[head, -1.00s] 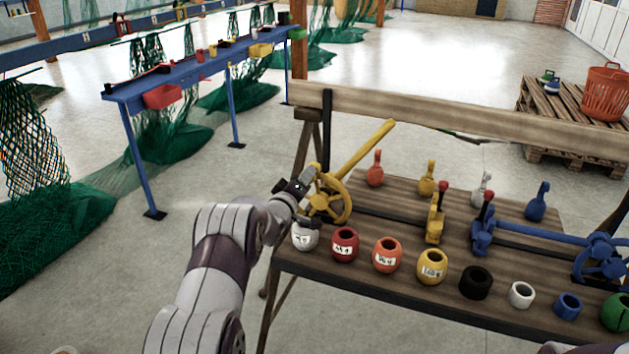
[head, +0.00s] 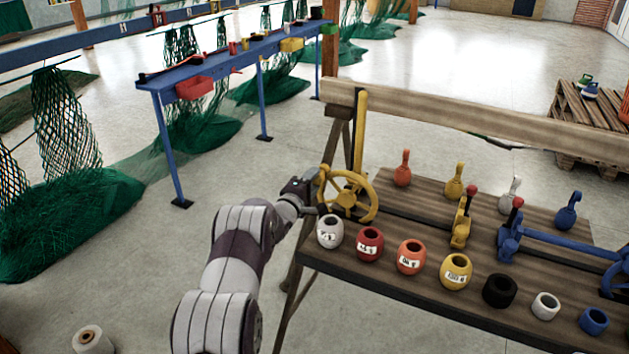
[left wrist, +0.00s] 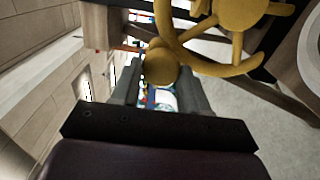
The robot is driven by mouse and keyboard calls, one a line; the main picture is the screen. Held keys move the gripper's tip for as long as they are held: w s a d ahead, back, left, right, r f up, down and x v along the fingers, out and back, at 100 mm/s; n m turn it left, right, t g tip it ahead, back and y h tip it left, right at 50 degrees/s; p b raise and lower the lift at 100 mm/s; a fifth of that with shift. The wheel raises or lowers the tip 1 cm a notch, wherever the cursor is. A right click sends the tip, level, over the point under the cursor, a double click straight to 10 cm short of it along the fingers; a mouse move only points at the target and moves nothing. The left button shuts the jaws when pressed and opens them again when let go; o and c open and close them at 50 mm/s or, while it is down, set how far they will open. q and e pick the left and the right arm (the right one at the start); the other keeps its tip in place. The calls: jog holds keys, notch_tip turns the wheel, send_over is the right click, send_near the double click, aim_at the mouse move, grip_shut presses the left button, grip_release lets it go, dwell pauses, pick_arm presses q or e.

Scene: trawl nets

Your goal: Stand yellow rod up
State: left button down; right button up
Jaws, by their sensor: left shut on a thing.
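The yellow rod (head: 359,130) stands upright behind the yellow spoked wheel (head: 372,195) at the left end of the wooden bench. Its top is beside the end of the wooden beam. My left gripper (head: 314,190) is at the left side of the wheel. The left wrist view shows the gripper (left wrist: 160,85) shut on a rounded yellow knob (left wrist: 160,62) beside the wheel's rim (left wrist: 215,66). The rod cannot be made out for sure in that view. My right gripper is not in view.
A row of jars, with a white one (head: 330,231) nearest my gripper, lines the bench's front edge. Coloured weights, such as an orange one (head: 403,170), stand behind. The wooden beam (head: 470,120) runs along the back. Open floor lies left of the bench.

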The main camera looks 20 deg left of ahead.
pick_arm(q)
jog(key=shift+f, duration=0.1)
dwell(0.3)
jog(key=c, duration=0.6)
grip_release()
jog(key=shift+s, duration=0.1)
jog(key=s, duration=1.2)
jog(key=shift+s+a, duration=0.25)
